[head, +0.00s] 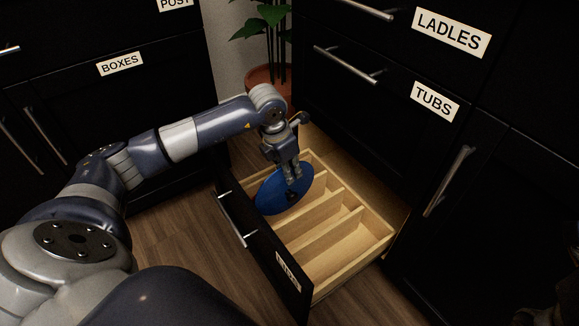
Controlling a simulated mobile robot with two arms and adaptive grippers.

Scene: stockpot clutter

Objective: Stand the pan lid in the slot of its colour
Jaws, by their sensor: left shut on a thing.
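A round blue pan lid (272,196) with a dark knob shows over the left end of the open drawer. My left gripper (292,178) is shut on the lid, above the drawer's slots. The lid is tilted and its face is turned towards the camera. The open drawer (375,251) has light wooden dividers (318,218) that form several long slots. The slots I see look plain wood, and I cannot make out colour marks. The lid hides the leftmost slot, and I cannot tell if its lower edge is in it. My right gripper is not in view.
The drawer's black front (268,250) carries a metal handle (237,218) and a label too dark to read. Black cabinets labelled TUBS (435,101), LADLES (451,33) and BOXES (120,64) stand around. A potted plant (268,76) stands behind. The wooden floor (185,225) left of the drawer is clear.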

